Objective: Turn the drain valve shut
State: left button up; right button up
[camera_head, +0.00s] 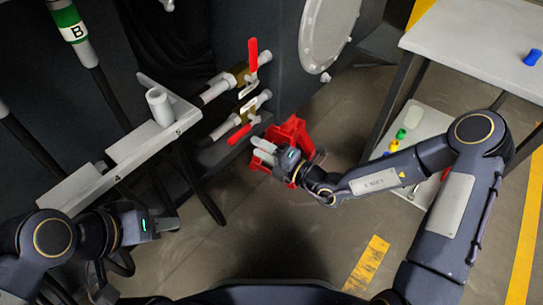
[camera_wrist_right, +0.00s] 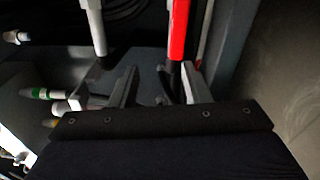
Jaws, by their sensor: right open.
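Two brass valves on pipes stick out of the dark chassis in the head view. The upper valve (camera_head: 239,74) has a red lever (camera_head: 252,56) pointing up, across its pipe. The lower valve (camera_head: 252,108) has a red lever (camera_head: 238,134) slanting down and left. I cannot tell which is the drain valve. My right gripper (camera_head: 259,151) is open and empty, just below the lower lever. In the right wrist view, a red bar (camera_wrist_right: 179,32) lies beyond the fingertips, towards the right finger. My left gripper (camera_head: 172,225) is at lower left, away from the valves; its finger gap is unclear.
A red stand (camera_head: 291,134) is on the floor behind my right gripper. A grey shelf (camera_head: 118,158) with an upright grey cylinder (camera_head: 159,106) lies left of the valves. A light table (camera_head: 480,45) with a blue part (camera_head: 532,57) stands right. Floor between my arms is clear.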

aim_at(239, 137)
jog(key=w+a+f+b, duration=0.1)
jog(key=w+a+m+b, duration=0.1)
jog(key=w+a, duration=0.1)
jog(key=w+a+f+m+t+h+b, duration=0.1)
jog(key=shift+w+a+f, duration=0.15)
jog(key=shift+w+f, duration=0.2)
jog(key=shift+w+a+r, duration=0.1)
jog(key=shift+w+a, duration=0.3)
jog(key=shift+a, duration=0.1)
pick_arm(q)
jog(key=f, duration=0.4)
jog(key=shift+w+d, duration=0.15)
jog(key=shift+d, duration=0.1)
pick_arm(e)
grip_shut()
